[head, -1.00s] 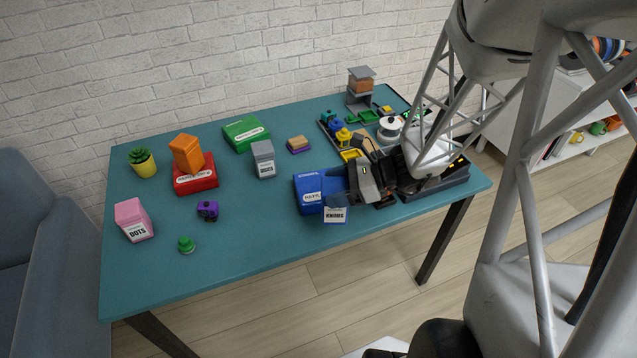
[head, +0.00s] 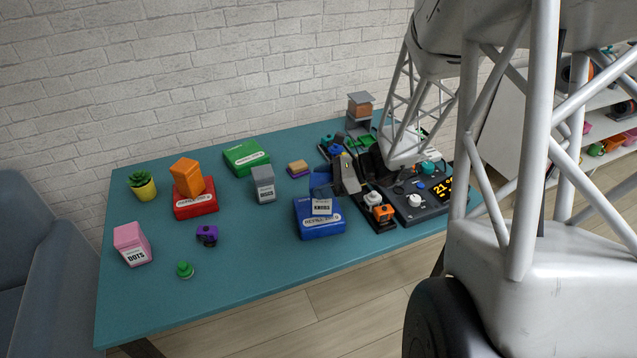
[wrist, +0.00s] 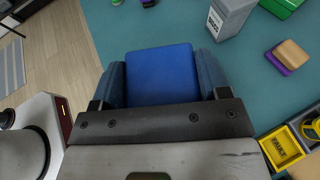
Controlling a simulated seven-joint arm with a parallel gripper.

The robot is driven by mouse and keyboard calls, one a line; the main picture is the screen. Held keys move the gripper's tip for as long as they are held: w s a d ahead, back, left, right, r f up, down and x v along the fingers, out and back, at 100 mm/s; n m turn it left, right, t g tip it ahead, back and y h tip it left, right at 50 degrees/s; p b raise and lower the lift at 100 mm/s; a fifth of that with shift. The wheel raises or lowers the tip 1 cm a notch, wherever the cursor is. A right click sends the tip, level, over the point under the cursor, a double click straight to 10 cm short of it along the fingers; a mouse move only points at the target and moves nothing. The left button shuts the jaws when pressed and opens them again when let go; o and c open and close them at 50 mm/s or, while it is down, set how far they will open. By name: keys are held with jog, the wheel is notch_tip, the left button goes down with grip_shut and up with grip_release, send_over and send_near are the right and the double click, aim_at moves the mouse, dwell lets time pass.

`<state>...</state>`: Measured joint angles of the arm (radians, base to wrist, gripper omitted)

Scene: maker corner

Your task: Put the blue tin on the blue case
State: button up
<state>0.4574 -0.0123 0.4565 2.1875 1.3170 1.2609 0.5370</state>
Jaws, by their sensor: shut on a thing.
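The blue tin (head: 321,207), with a white KNOBS label, is upright between the fingers of my gripper (head: 322,184). In the wrist view the tin's blue top (wrist: 160,75) fills the space between both fingers (wrist: 161,82). The blue case (head: 322,229) lies flat near the table's front edge, with a white label on its top. The tin appears directly over the case in the head view; I cannot tell whether its base touches the lid. In the wrist view the case is hidden behind the tin.
A grey tin (head: 263,185) stands behind and left of the case. A red case (head: 195,207) bears an orange tin (head: 186,176).

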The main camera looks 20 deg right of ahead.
jog(key=shift+w+d+f, duration=0.1)
jog(key=shift+w+d, duration=0.05)
jog(key=shift+w, duration=0.85)
jog(key=shift+w+d+f, duration=0.1)
jog(key=shift+w+d, duration=0.05)
jog(key=shift+w, duration=0.85)
jog(key=shift+f, duration=1.75)
jog(key=shift+f, duration=0.1)
jog(key=o, duration=1.1)
jog(key=shift+c, duration=0.2)
send_near(318, 173)
jog(key=shift+w+d+f, duration=0.1)
jog(key=shift+d+f, duration=0.45)
jog(key=shift+f, duration=0.4)
jog(key=shift+d+f, duration=0.6)
jog(key=shift+f, duration=0.35)
